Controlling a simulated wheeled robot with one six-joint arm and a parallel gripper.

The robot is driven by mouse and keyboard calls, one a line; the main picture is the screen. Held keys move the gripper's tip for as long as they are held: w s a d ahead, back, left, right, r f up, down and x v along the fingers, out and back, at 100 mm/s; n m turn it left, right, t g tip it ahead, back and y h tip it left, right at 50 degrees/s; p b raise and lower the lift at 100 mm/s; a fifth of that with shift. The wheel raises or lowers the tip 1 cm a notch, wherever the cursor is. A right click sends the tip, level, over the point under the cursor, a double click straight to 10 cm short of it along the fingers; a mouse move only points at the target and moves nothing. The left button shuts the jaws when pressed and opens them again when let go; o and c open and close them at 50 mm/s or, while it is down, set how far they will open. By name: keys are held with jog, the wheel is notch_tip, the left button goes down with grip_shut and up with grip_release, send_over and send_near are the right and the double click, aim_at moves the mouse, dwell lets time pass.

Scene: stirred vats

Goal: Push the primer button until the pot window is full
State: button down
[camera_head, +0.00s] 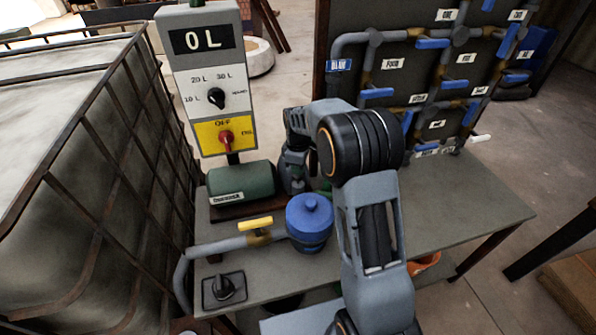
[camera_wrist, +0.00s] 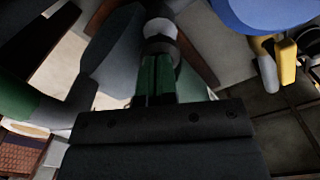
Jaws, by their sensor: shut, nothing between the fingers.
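My gripper (camera_head: 295,187) points down between the green motor (camera_head: 241,184) and the blue-lidded pot (camera_head: 309,216), its fingertips small in the head view. In the wrist view my gripper (camera_wrist: 158,80) shows as two narrow dark green fingers side by side, closed with nothing held. A pale round piece with a dark ring (camera_wrist: 160,32) lies just beyond the fingertips. I cannot tell whether it is the primer button or whether the fingers touch it. The pot's blue lid (camera_wrist: 275,10) is at the wrist view's upper right. The pot window cannot be made out.
A control box (camera_head: 205,75) reads 0 L. A yellow valve handle (camera_head: 255,224) sits on the pipe left of the pot. A caged tank (camera_head: 75,170) stands left. A labelled valve panel (camera_head: 400,60) stands behind. The table's right side (camera_head: 470,205) is clear.

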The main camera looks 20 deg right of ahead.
jog(key=shift+f+b, duration=0.35)
jog(key=shift+f, duration=0.35)
jog(key=shift+r+p, duration=1.5)
jog(key=shift+r, duration=0.45)
jog(key=shift+f, duration=0.2)
jog(key=shift+f+b, duration=1.3)
jog(key=shift+f, duration=0.55)
jog(key=shift+r+p, duration=1.9)
jog(key=shift+r, duration=0.7)
jog(key=shift+r, duration=0.1)
notch_tip(320, 180, up, 6)
jog(key=p, duration=0.4)
